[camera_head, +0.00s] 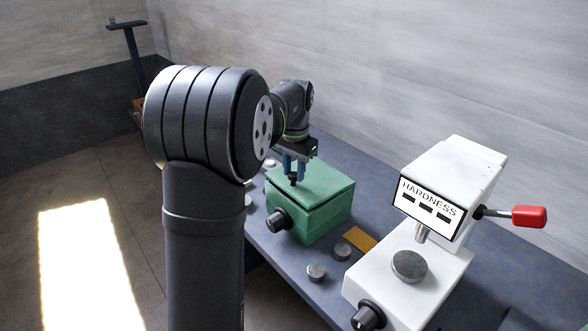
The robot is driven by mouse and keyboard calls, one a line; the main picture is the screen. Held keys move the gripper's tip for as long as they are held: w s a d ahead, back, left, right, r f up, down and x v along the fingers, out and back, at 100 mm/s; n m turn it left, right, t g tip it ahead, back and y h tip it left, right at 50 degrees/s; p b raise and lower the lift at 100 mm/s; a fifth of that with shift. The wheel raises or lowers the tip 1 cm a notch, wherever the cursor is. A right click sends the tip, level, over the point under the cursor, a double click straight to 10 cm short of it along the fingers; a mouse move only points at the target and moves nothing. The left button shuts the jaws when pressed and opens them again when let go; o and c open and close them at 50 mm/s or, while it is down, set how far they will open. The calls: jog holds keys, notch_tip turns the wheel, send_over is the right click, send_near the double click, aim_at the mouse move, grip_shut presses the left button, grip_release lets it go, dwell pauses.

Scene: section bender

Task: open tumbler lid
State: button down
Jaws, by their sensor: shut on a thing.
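The tumbler is a green box (318,221) on the blue-grey bench, with a dark round knob on its front left side. Its green lid (312,184) lies over the top, and a thin dark seam shows between lid and box. My gripper (293,180) is at the lid's left part, with its fingers pointing down. The fingers are shut on a small dark piece at the lid, which looks like its handle.
A white hardness tester (455,190) with a red-tipped lever (528,216) stands at the right. Metal discs (316,272) and an orange-brown plate (360,238) lie between it and the box. A dark stand (130,50) is at the back left.

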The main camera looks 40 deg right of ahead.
jog(key=shift+r, duration=0.1)
jog(key=shift+d+r, duration=0.4)
jog(key=shift+r, duration=0.3)
jog(key=d+r, duration=0.7)
jog(key=d, duration=0.5)
jog(key=shift+d+r, duration=0.2)
jog(key=shift+r, duration=0.15)
jog(key=c, duration=1.9)
grip_release()
jog(key=shift+s, duration=0.2)
jog(key=shift+c, duration=0.2)
jog(key=o, duration=0.3)
jog(key=shift+w+a+r, duration=0.1)
jog(key=shift+a+r, duration=0.05)
jog(key=shift+a, duration=0.05)
jog(key=o, duration=0.6)
jog(key=shift+w, duration=0.1)
